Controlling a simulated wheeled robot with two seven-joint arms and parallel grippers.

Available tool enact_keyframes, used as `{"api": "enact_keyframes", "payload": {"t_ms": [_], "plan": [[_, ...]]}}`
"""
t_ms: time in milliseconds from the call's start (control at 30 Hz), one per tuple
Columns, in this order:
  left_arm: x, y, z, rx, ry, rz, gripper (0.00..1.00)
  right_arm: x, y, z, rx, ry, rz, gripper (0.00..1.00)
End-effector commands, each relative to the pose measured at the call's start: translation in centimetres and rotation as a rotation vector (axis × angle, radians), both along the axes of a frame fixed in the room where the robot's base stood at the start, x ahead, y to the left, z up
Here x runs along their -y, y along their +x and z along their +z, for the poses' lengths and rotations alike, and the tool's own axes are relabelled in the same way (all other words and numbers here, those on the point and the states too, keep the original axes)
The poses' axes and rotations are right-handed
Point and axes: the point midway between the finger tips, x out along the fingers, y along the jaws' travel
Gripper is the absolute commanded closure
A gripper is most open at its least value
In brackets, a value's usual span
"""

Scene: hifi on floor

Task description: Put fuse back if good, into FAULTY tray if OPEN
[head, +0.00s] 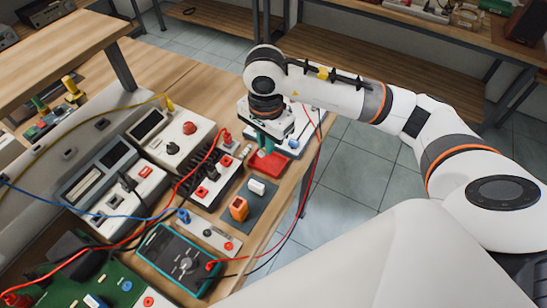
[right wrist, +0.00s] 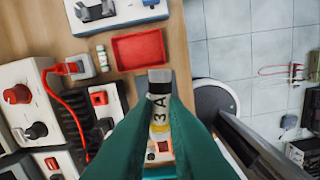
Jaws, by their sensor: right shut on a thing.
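My right gripper (head: 268,140) is shut on a fuse marked "3 A" (right wrist: 159,100), held upright between its green fingertips in the right wrist view. The fuse has a grey end cap and a yellowish band. In the wrist view the red tray (right wrist: 138,50) lies just beyond the fuse; its visible inside looks empty. The tray also shows in the head view (head: 270,167), below and partly hidden by the gripper. A teal multimeter (head: 180,262) lies near the front of the bench; its reading is not legible. My left gripper is not in view.
A small green-and-white cylinder (right wrist: 101,54) stands left of the tray. Red and blue leads cross the bench among several instruments. An orange block (head: 238,208) sits on a dark pad. The bench edge is right of the tray.

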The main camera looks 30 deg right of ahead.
Motion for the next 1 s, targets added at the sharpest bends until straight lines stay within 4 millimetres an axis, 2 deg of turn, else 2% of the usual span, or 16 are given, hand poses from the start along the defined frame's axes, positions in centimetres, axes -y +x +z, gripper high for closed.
{"api": "enact_keyframes", "payload": {"t_ms": [33, 300, 500, 600, 767, 1000], "plan": [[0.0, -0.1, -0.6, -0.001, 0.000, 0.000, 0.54, 0.2, 0.7, -0.8, -0.001, 0.006, -0.148, 1.00], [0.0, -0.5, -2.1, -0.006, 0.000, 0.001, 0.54, 1.8, 4.1, -3.1, -0.008, 0.024, -0.974, 1.00], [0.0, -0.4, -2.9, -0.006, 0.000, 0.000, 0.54, 3.0, 5.8, -4.6, -0.017, 0.025, -1.482, 1.00], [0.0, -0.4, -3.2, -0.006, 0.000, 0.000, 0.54, 3.4, 6.2, -5.1, -0.021, 0.024, -1.649, 1.00], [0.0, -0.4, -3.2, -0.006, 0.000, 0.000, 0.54, 3.7, 6.6, -5.7, -0.024, 0.021, -1.783, 1.00], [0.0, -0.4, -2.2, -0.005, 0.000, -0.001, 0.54, 3.8, 6.5, -9.8, -0.027, 0.018, -1.802, 1.00]]}}
